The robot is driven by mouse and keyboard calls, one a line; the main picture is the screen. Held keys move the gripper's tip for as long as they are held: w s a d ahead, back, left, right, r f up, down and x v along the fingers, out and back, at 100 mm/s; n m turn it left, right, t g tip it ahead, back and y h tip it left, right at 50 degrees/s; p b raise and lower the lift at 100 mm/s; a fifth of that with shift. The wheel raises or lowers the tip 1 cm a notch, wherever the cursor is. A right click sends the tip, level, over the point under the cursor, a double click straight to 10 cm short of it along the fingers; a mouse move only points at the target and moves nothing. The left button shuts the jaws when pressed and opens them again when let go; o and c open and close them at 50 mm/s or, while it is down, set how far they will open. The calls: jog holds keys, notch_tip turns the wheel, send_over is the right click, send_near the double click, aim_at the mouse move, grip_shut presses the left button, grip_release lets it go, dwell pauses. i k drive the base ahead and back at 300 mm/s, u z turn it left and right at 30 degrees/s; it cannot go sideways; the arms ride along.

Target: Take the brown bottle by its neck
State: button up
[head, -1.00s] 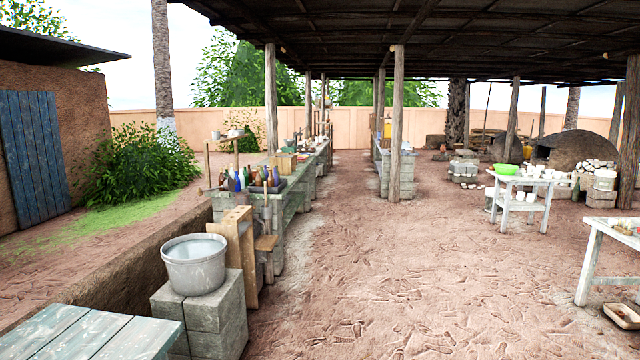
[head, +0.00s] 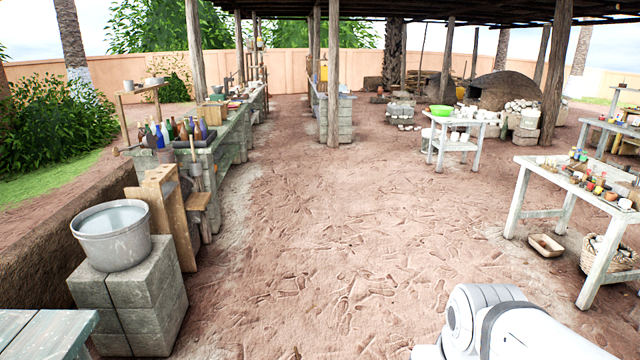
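A group of several bottles (head: 178,131) stands upright on the long grey bench at the left, well ahead of me. Blue, green and brownish-red ones show among them. They are small and close together, so I cannot single out the brown bottle for sure or see its neck clearly. My gripper is not in view; only a white link of my arm shows at the lower right, far from the bottles.
A metal bucket (head: 112,235) stands on concrete blocks (head: 135,300) at the near left, beside a wooden stand (head: 167,215). A white table (head: 540,176) with small items is at the right. A roof post (head: 334,85) stands ahead. The sandy floor (head: 310,220) between is open.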

aim_at(197, 133)
jog(key=u, duration=0.15)
jog(key=i, duration=3.05)
jog(key=u, duration=0.4)
jog(key=i, duration=1.55)
jog(key=u, duration=0.6)
jog(key=i, duration=1.75)
jog(key=u, duration=0.7)
jog(key=i, duration=1.65)
jog(key=u, duration=0.3)
